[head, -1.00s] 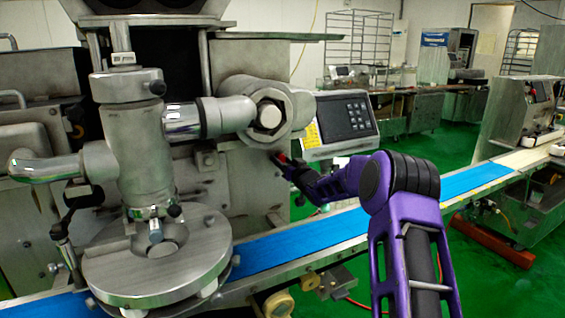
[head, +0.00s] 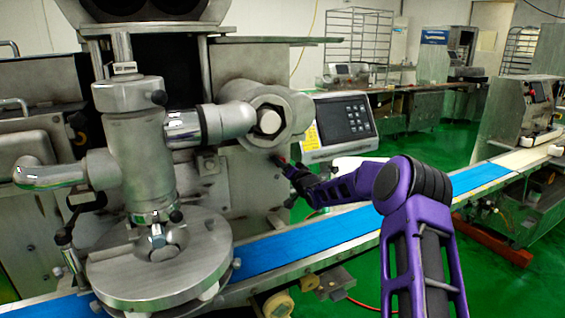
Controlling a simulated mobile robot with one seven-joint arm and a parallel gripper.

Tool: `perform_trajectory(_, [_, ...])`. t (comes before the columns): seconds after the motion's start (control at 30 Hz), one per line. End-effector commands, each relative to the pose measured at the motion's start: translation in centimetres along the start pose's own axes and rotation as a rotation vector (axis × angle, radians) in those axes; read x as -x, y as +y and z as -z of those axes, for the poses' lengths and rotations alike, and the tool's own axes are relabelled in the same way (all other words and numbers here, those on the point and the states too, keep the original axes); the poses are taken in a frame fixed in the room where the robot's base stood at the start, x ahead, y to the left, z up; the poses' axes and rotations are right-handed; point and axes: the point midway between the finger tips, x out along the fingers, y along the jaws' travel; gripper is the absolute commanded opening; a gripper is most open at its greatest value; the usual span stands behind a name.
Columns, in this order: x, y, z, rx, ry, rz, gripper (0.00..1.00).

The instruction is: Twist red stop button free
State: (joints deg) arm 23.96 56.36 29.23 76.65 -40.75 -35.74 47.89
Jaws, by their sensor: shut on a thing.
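My gripper (head: 280,160) is small and dark in the head view, at the front of the grey machine below the round metal housing. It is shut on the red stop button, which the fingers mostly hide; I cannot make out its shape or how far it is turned. My purple arm (head: 345,187) reaches to it from the lower right.
A control panel (head: 346,117) with a screen and keys is just above and right of my gripper. A steel nozzle column (head: 140,150) over a round plate (head: 130,275) stands at left. A blue conveyor belt (head: 300,238) runs below my arm.

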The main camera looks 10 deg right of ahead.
Motion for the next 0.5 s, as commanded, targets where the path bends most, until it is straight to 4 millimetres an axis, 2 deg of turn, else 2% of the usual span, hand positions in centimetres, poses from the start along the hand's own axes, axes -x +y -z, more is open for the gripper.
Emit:
perform_trajectory(0.2, [-0.1,-0.25,0.26,-0.131,0.004,0.004,0.0])
perform_trajectory(0.5, [-0.15,-0.4,0.26,-0.218,0.005,0.006,0.0])
